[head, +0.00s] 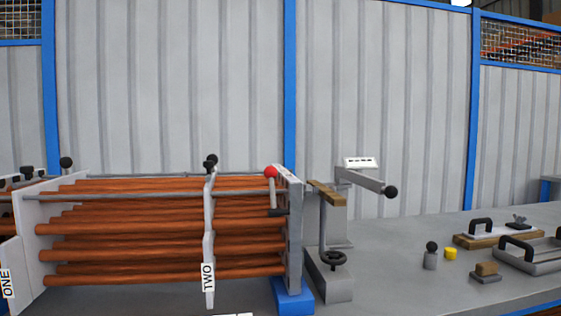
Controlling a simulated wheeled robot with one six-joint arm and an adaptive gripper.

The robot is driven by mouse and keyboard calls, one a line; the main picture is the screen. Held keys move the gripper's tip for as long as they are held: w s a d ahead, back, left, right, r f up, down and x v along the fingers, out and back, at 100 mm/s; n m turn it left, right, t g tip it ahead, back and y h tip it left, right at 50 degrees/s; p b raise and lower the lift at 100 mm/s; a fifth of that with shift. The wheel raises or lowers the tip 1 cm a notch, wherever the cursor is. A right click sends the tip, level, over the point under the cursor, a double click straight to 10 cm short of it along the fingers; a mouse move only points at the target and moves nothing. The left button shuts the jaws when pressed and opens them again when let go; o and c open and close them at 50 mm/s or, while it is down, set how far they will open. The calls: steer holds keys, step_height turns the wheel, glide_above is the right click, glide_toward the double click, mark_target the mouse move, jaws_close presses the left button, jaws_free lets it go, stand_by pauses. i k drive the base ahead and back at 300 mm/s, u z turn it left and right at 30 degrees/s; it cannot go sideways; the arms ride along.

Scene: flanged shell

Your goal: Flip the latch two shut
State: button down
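A narrow grey upright plate (209,240) with a white label "TWO" (208,277) stands across the copper-coloured tubes, left of the middle in the head view. I cannot tell whether this latch is open or shut. My gripper is not in view.
The tube bundle (130,255) ends at a grey end plate (295,225) with a red-knobbed lever (271,172). A label "ONE" (6,284) marks the left end. A black-knobbed arm (391,192) juts out right. Handled trays (535,262) and small parts lie on the right bench.

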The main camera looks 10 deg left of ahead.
mark_target(208, 165)
steer(key=z, duration=0.75)
steer(key=k, duration=1.15)
steer(key=u, duration=1.35)
steer(key=i, duration=0.5)
